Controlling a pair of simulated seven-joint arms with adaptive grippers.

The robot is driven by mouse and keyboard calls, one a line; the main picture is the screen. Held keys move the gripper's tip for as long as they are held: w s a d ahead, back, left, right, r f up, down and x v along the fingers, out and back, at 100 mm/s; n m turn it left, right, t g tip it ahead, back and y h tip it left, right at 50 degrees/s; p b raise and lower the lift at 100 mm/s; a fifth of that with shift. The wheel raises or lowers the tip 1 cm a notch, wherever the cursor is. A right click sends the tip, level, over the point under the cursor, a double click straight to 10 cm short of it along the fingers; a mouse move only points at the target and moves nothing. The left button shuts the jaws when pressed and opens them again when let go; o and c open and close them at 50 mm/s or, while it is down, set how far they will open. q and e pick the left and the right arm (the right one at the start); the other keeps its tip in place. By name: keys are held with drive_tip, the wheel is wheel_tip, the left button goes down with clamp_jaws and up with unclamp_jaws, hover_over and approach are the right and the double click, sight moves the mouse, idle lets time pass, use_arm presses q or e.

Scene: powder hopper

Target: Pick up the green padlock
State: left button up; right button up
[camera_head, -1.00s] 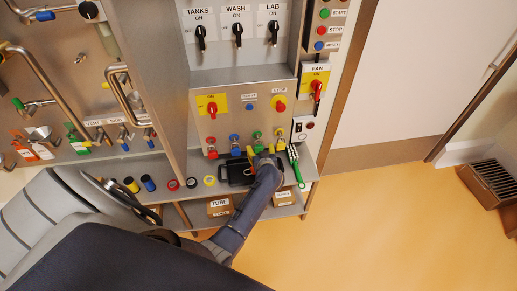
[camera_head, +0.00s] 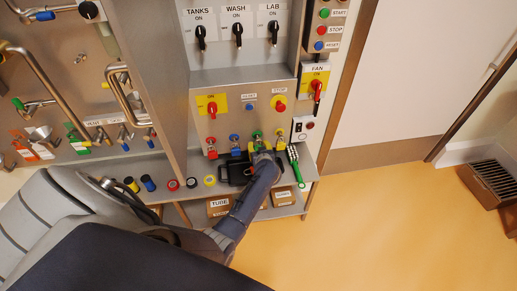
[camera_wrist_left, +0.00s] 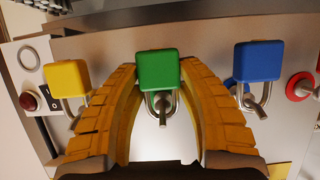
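The green padlock (camera_wrist_left: 159,70) is in the middle of the left wrist view, its shackle still at the panel. My left gripper (camera_wrist_left: 159,78) has its two yellow ridged fingers on either side of the padlock body, close to it. I cannot tell whether they press on it. In the head view my left gripper (camera_head: 260,148) is at the lower panel and largely hides the green padlock. My right gripper is not in view.
A yellow padlock (camera_wrist_left: 67,78) and a blue padlock (camera_wrist_left: 257,62) hang close on either side. A red padlock (camera_head: 212,153) hangs further left in the head view.

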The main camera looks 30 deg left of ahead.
use_arm(q)
drive_tip(key=c, duration=0.5)
drive_tip(key=shift+c, duration=0.2)
drive_tip(key=shift+r, duration=0.1)
drive_tip(key=shift+r, duration=0.5)
drive_tip(key=shift+s+d+r, duration=0.1)
drive_tip(key=shift+s+d, duration=0.1)
drive_tip(key=s+d, duration=1.1)
drive_tip(key=s, duration=0.2)
drive_tip(key=shift+d+r, duration=0.25)
drive_tip(key=shift+d, duration=0.05)
drive_tip(key=shift+r, duration=0.45)
